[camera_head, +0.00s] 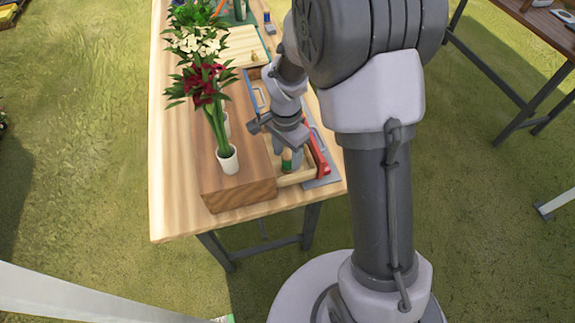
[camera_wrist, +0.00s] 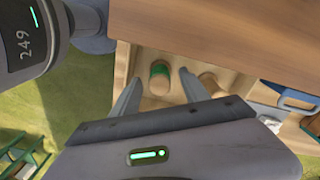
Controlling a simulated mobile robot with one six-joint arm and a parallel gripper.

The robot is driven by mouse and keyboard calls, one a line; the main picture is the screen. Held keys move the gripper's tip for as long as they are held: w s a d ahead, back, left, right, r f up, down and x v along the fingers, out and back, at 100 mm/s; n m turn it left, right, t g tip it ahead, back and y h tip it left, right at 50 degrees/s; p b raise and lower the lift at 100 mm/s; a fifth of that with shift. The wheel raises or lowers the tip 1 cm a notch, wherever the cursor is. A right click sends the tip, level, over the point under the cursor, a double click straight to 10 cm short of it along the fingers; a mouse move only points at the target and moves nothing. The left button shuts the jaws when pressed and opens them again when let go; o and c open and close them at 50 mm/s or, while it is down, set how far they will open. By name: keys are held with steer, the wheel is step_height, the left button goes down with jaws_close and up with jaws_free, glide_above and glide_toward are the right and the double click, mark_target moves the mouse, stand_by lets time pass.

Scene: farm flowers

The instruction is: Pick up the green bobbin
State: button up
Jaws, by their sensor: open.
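The green bobbin (camera_wrist: 160,77) is a wooden spool with a green band, standing in a shallow wooden tray (camera_wrist: 121,66). In the wrist view it lies between and just beyond the two fingers of my gripper (camera_wrist: 158,88), which are apart and empty. A second wooden bobbin (camera_wrist: 210,82) stands to the right in the wrist view, partly hidden by the right finger.
A large wooden block (camera_head: 234,187) stands directly left of the tray, with white vases (camera_head: 228,160) of flowers on it. A red tool (camera_head: 318,155) lies right of the tray. A blue-handled item (camera_wrist: 290,97) shows in the wrist view. The table's front edge is close.

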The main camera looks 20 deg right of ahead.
step_height(320, 180, down, 2)
steer(key=shift+r, duration=0.15)
jaws_close()
